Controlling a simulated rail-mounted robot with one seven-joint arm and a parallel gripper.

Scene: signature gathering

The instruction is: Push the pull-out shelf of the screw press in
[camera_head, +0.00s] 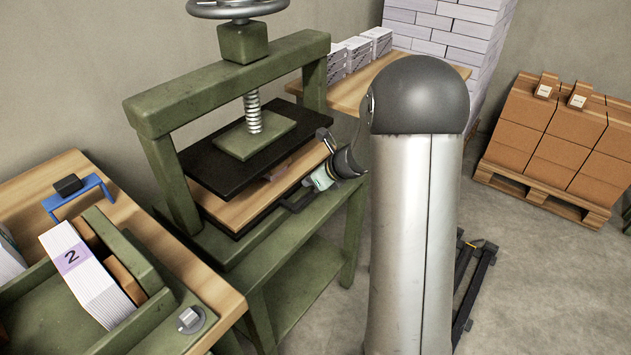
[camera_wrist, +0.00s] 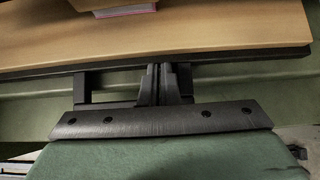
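The green screw press (camera_head: 240,78) stands left of centre in the head view. Its pull-out shelf (camera_head: 240,208), a wooden board with a dark edge, sticks out in front under the black pressing plate (camera_head: 215,178). The shelf's top and dark front edge also fill the upper wrist view (camera_wrist: 230,35). A dark bracket handle (camera_wrist: 80,90) is on the shelf's front. My gripper (camera_head: 308,190) is at the handle. Its fingers in the wrist view (camera_wrist: 160,82) are together over the handle area, close to the front edge. They hide part of the handle; I cannot tell whether they touch.
A book block (camera_head: 278,172) lies on the shelf, partly under the plate. A wooden workbench (camera_head: 190,270) with a green tray and paper stack (camera_head: 85,272) stands at left. Cartons (camera_head: 560,130) on a pallet stand at right. Floor in front of the press is open.

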